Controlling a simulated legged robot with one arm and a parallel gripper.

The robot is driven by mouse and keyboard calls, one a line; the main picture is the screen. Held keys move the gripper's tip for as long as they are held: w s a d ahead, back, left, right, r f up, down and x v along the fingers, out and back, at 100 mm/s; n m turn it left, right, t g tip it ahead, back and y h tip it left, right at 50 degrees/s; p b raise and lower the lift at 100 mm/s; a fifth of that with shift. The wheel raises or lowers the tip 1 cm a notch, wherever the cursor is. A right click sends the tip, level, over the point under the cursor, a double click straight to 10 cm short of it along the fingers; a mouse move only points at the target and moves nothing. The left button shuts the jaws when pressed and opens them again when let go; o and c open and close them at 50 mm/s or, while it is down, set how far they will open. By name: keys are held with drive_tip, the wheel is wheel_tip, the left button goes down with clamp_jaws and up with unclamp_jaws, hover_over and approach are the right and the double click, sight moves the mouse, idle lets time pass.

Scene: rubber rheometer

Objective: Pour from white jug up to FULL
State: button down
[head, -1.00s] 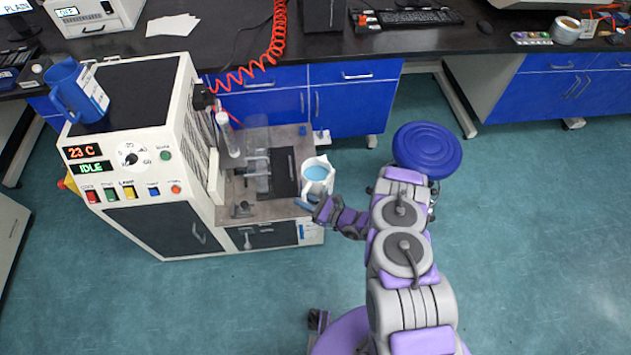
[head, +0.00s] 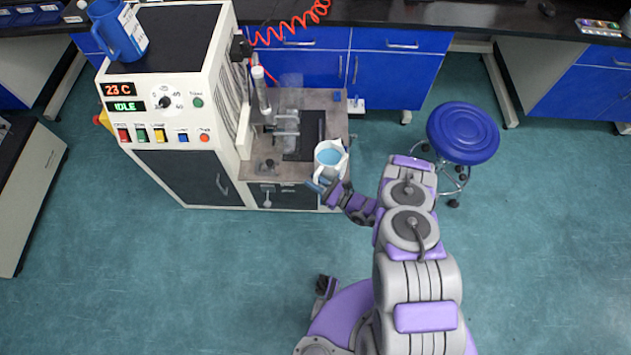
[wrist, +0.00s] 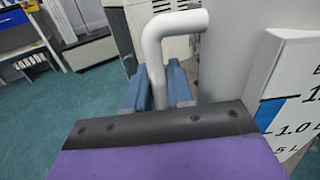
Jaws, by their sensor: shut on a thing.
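The white jug (head: 331,173) is held upright at the front right of the machine's worktop, with light blue liquid (head: 330,156) inside. My gripper (head: 325,187) is shut on its handle. In the wrist view, the blue fingers (wrist: 158,92) close around the white handle (wrist: 152,48), and the jug's wall carries a scale label (wrist: 290,95) with a blue band. A clear vessel (head: 291,90) stands on the worktop, left of and behind the jug. I cannot read a FULL mark on it.
The machine (head: 172,95) reads 23 C and IDLE. A blue jug (head: 118,30) stands on its top. A white upright cylinder (head: 262,88) and grey fittings (head: 285,128) are on the worktop (head: 265,182). A blue stool (head: 463,132) stands right of my arm. Open floor lies in front.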

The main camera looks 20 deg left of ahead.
drive_tip(key=f+m, duration=0.1)
drive_tip(key=m+b, duration=0.1)
drive_tip(key=m, duration=0.1)
drive_tip(key=s+f+m+b, duration=0.1)
drive_tip(key=m, duration=0.1)
drive_tip(key=shift+a+f, duration=0.3)
drive_tip(key=shift+a, duration=0.05)
drive_tip(key=shift+s, duration=0.1)
idle(0.4)
drive_tip(key=shift+d+m, duration=0.1)
drive_tip(key=shift+m, duration=0.2)
